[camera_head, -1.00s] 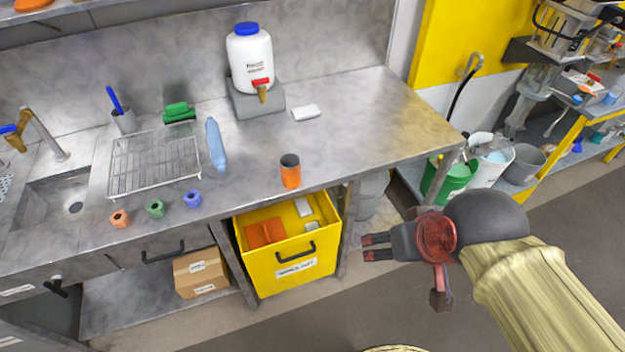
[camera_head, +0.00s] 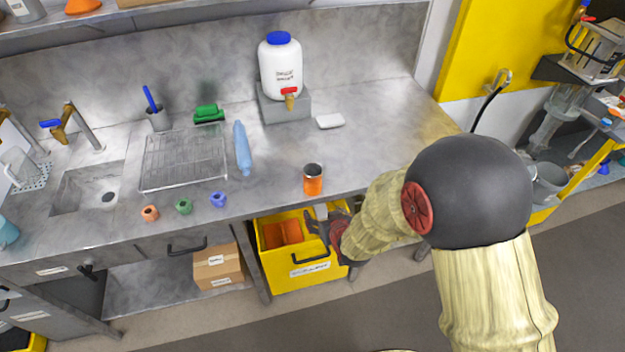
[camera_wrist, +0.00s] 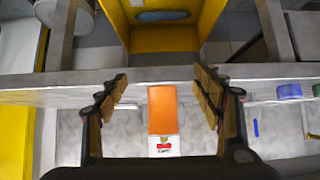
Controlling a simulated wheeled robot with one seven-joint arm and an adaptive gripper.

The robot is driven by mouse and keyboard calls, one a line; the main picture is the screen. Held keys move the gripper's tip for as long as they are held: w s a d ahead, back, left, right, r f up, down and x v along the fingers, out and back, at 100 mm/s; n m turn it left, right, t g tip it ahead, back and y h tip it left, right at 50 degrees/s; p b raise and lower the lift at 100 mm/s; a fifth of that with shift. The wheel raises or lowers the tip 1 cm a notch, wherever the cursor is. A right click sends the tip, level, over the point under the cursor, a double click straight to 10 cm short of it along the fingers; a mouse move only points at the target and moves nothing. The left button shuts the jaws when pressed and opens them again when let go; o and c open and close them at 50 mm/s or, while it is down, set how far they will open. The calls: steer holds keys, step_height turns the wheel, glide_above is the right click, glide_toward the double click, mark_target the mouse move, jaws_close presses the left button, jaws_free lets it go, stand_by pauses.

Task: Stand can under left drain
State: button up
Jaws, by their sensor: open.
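An orange can with a dark open top (camera_head: 313,180) stands upright on the metal counter near its front edge. It also shows in the wrist view (camera_wrist: 162,108), framed between my fingers and apart from them. My gripper (camera_head: 318,222) is open and empty, low in front of the counter edge and over the yellow drawer, just below the can in the picture. Its spread fingers show in the wrist view (camera_wrist: 160,82). I cannot tell for sure which fitting is the left drain. A clear cylinder unit (camera_head: 556,118) stands at the right, partly cut off.
A white jug with a red-and-brass tap (camera_head: 281,70) stands on a grey block behind the can. An open yellow drawer (camera_head: 300,275) juts out below the counter. A wire rack (camera_head: 185,160) and small coloured pieces lie left. Counter right of the can is mostly clear.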

mark_target(310, 167)
steer(key=w+a+r+t+y, duration=0.1)
steer(key=w+r+t, duration=0.35)
steer(key=r, duration=0.45)
steer(key=x, duration=0.2)
steer(key=b+x, duration=0.1)
steer(key=x, duration=0.5)
steer(key=shift+s+a+f, duration=0.2)
steer(key=shift+a+f, duration=0.05)
steer(key=shift+f, duration=0.1)
steer(key=shift+w, duration=0.3)
steer(key=shift+c, duration=0.5)
steer(key=c, duration=1.1)
steer(key=shift+c, duration=0.6)
